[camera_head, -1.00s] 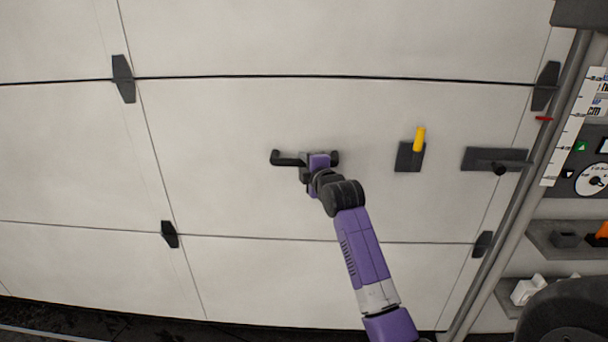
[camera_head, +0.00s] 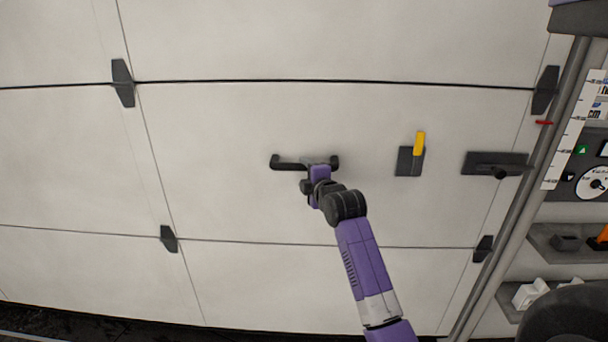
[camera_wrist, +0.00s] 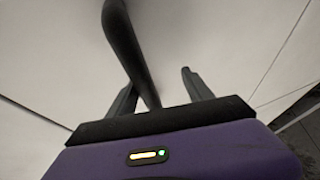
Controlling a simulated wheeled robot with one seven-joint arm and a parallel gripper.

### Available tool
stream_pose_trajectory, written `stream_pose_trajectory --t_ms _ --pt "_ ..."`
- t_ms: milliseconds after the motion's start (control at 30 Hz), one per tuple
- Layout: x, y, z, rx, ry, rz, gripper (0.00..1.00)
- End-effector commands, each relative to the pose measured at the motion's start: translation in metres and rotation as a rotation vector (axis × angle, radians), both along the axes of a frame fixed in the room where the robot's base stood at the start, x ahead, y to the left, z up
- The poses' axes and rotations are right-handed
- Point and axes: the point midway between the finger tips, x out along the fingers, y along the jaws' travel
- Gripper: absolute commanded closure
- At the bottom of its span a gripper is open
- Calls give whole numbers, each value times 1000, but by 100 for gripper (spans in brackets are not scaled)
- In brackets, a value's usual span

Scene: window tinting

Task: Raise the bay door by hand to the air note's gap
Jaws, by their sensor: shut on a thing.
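The bay door (camera_head: 220,140), pale and panelled with dark seams, fills most of the head view. Its black bar handle (camera_head: 290,162) is on the middle panel. My gripper (camera_head: 319,167) is shut on the handle, right of its middle. In the wrist view the handle (camera_wrist: 122,38) runs down between the two dark fingers of my gripper (camera_wrist: 158,88). A white height scale (camera_head: 570,135) stands right of the door, with a red pointer (camera_head: 544,122) beside its upper part. A note with "cm" (camera_head: 602,103) is cut off at the right edge; I cannot read its number.
A yellow-handled latch (camera_head: 419,146) and a dark bolt plate (camera_head: 494,164) are on the door right of my gripper. A grey rail (camera_head: 519,190) runs along the door's right side. A control panel (camera_head: 592,178) and shelves (camera_head: 552,240) are beyond it. Dark floor (camera_head: 60,322) shows at bottom left.

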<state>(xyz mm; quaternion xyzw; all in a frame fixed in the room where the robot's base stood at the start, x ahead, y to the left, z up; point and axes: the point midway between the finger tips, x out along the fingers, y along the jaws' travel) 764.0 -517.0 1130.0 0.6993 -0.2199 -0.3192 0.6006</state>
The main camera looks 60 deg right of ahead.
Motion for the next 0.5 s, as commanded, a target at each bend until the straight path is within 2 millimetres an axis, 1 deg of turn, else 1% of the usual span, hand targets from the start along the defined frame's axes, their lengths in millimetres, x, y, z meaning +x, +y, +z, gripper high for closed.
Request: stream_pose_trajectory --t_ms 33,300,500 --pt "-6 6 -7 10 6 -1 55" --pt "-34 35 2 7 3 1 55" --pt "-46 46 9 4 1 1 55"
